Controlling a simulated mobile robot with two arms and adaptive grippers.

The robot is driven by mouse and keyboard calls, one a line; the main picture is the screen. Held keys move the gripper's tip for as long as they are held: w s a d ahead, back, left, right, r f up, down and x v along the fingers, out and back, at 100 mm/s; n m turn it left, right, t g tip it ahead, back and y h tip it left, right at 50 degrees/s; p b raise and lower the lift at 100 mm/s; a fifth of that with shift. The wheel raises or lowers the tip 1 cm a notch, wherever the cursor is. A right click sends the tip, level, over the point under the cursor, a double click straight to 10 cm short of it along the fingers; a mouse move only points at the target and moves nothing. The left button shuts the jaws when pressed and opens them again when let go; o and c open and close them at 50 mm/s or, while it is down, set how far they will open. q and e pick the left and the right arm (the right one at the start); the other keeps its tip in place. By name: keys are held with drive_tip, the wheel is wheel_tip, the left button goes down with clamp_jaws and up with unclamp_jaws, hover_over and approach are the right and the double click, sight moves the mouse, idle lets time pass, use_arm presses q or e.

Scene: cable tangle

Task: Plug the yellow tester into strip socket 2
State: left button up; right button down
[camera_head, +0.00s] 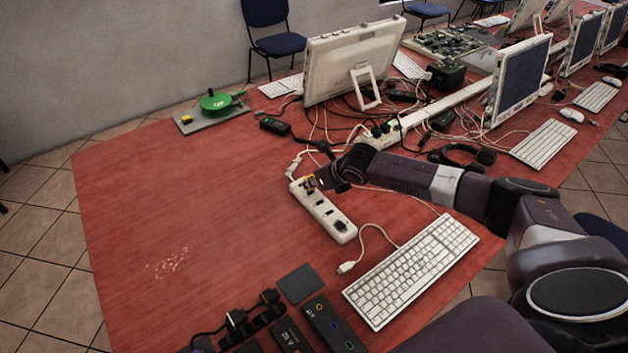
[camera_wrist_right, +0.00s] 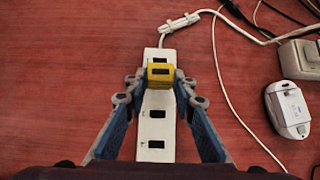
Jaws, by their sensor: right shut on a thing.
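The yellow tester (camera_wrist_right: 160,73) is held between the fingertips of my right gripper (camera_wrist_right: 158,84), over the far part of the white power strip (camera_wrist_right: 155,128). Two bare sockets show on the strip on the near side of the tester in the right wrist view. The tester hides the strip beneath it, and I cannot tell whether it is seated in a socket. In the head view the right gripper (camera_head: 318,180) is at the cord end of the strip (camera_head: 323,210), with the tester (camera_head: 309,182) partly showing. My left gripper is not in view.
A white keyboard (camera_head: 411,270) lies right of the strip. A green pan-like object (camera_head: 216,102) rests on a grey plate at the back left. Black adapters and a power bank-like box (camera_head: 333,326) lie at the front. Cables and a monitor (camera_head: 352,58) crowd the back. The left table is clear.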

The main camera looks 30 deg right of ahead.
drive_tip(key=shift+f+b, duration=0.6)
drive_tip(key=shift+f, duration=0.75)
drive_tip(key=shift+s, duration=0.1)
drive_tip(key=c, duration=1.5)
unclamp_jaws()
drive_tip(key=shift+c, duration=0.2)
drive_tip(key=v, duration=1.2)
